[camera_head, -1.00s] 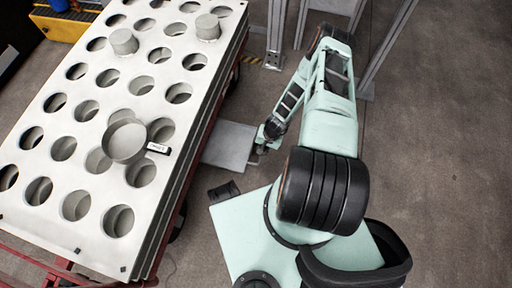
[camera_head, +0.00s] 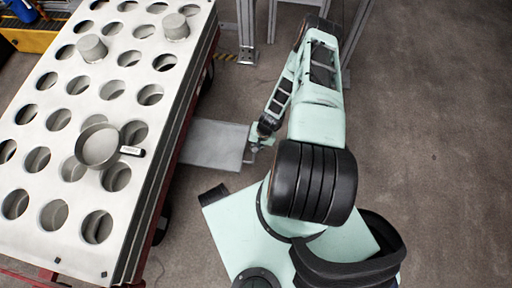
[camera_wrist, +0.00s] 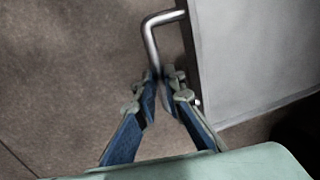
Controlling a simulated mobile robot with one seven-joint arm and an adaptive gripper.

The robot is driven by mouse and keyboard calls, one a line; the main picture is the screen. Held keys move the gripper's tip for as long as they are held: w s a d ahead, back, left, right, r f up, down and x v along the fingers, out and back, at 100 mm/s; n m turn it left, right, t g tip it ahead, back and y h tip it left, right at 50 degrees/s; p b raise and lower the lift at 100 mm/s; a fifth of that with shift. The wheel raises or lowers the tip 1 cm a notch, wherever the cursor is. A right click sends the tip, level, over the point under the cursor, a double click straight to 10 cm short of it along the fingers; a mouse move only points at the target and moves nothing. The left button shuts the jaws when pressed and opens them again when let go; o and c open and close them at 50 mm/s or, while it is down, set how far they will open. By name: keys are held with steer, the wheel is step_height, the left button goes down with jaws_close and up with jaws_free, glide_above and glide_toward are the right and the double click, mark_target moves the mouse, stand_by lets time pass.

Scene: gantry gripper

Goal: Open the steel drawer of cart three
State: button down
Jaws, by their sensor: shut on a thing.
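The steel drawer (camera_head: 215,146) is a flat grey panel sticking out of the right side of the cart, below its perforated top. In the wrist view the drawer (camera_wrist: 255,55) fills the right side, with a bent metal bar handle (camera_wrist: 152,40) on its front edge. My gripper (camera_wrist: 161,80) is shut on the bar of the handle, with one blue-backed finger on each side. In the head view my gripper (camera_head: 257,141) is at the drawer's outer edge, small and partly hidden by my arm. No cart number is readable.
The cart's white top (camera_head: 50,190) has rows of round holes. A round pan-like piece (camera_head: 98,146) with a dark label and two grey cylinders (camera_head: 91,47) (camera_head: 176,26) rest on it. Metal posts (camera_head: 246,30) stand behind my arm. The floor at right is clear.

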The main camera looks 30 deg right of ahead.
steer(key=c, duration=2)
jaws_free()
steer(key=r, duration=0.4)
steer(key=s+d+r, duration=0.1)
steer(key=r, duration=0.6)
steer(key=shift+s+d+r, duration=0.15)
steer(key=shift+d+r, duration=0.25)
